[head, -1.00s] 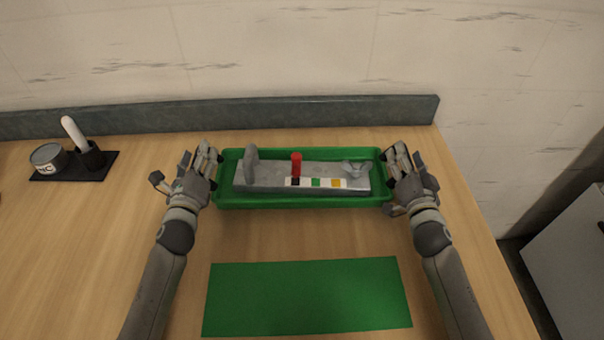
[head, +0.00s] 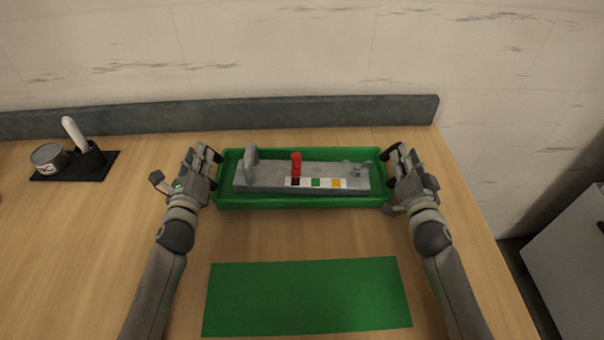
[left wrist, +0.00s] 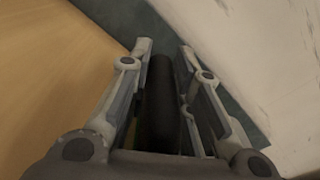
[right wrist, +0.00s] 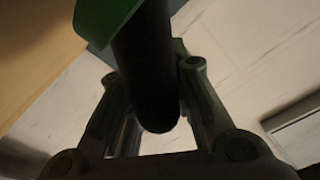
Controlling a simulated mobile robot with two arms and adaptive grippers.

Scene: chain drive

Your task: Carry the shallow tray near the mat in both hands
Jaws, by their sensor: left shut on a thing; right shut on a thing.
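The shallow green tray (head: 300,203) is on the wooden table behind the green mat (head: 306,298). It holds a grey block-like fixture (head: 270,177) with a red peg (head: 296,164) and a strip of coloured squares. My left gripper (head: 212,160) is at the tray's left end, shut on a dark bar-like handle (left wrist: 160,105) seen in the left wrist view. My right gripper (head: 395,158) is at the tray's right end, shut on a dark handle (right wrist: 148,70) in the right wrist view. I cannot tell whether the tray touches the table.
A black stand (head: 98,170) with a round tin (head: 48,158) and a white-handled tool (head: 74,133) is at the left. A dark backsplash (head: 300,112) runs behind the tray. Bare table lies between tray and mat. The table's right edge is close to my right arm.

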